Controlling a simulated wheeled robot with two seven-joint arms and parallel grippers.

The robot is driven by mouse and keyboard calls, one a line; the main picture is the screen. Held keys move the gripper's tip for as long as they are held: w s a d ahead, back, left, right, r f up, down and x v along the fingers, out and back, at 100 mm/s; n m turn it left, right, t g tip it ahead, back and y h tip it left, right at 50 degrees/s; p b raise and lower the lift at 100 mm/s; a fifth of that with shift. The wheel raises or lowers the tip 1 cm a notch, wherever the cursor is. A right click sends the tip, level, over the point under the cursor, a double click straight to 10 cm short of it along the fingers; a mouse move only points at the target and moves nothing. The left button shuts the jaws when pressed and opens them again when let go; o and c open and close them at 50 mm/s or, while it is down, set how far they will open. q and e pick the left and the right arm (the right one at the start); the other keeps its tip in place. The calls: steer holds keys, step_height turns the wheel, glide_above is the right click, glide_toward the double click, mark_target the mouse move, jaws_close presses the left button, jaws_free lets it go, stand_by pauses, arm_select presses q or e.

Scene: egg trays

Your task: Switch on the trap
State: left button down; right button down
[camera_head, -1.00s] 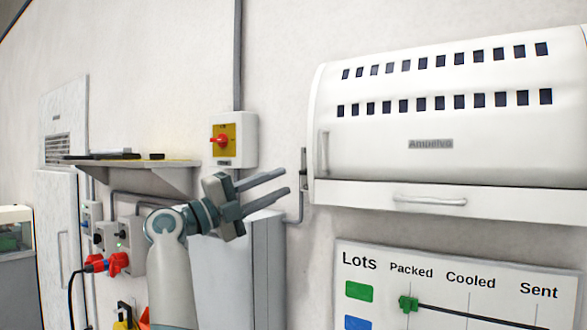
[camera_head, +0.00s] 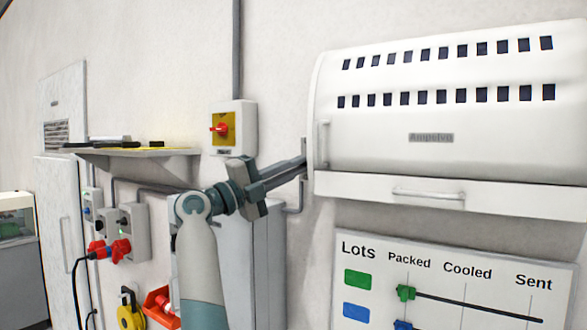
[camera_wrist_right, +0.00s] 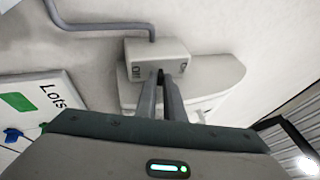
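The trap (camera_head: 400,165) is a white rounded housing with rows of dark slots, on the wall at the upper right in the head view. In the right wrist view a small grey box (camera_wrist_right: 158,50) with a conduit stands beside a white rounded housing (camera_wrist_right: 215,75). My right gripper (camera_head: 303,163) points at the trap's left end. Its fingers are together, and in the wrist view the tips (camera_wrist_right: 160,76) meet at the box's edge. A small dark part shows there; contact is unclear. My left gripper is not in view.
A red rotary switch on a yellow plate (camera_head: 231,129) is on the wall to the left. A shelf (camera_head: 140,153), socket boxes with red plugs (camera_head: 122,249) and a Lots board (camera_head: 455,257) are around.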

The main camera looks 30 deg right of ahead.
steer(key=shift+r, duration=0.1)
step_height(320, 180, up, 3)
steer(key=n+y+p, duration=0.1)
steer(key=y+p, duration=0.2)
steer(key=p, duration=0.1)
steer(key=n+y+p, duration=0.2)
steer(key=y+p, duration=0.2)
steer(key=shift+r, duration=0.15)
stand_by(0.4)
steer(key=c, duration=1.9)
jaws_free()
steer(key=shift+o, duration=0.2)
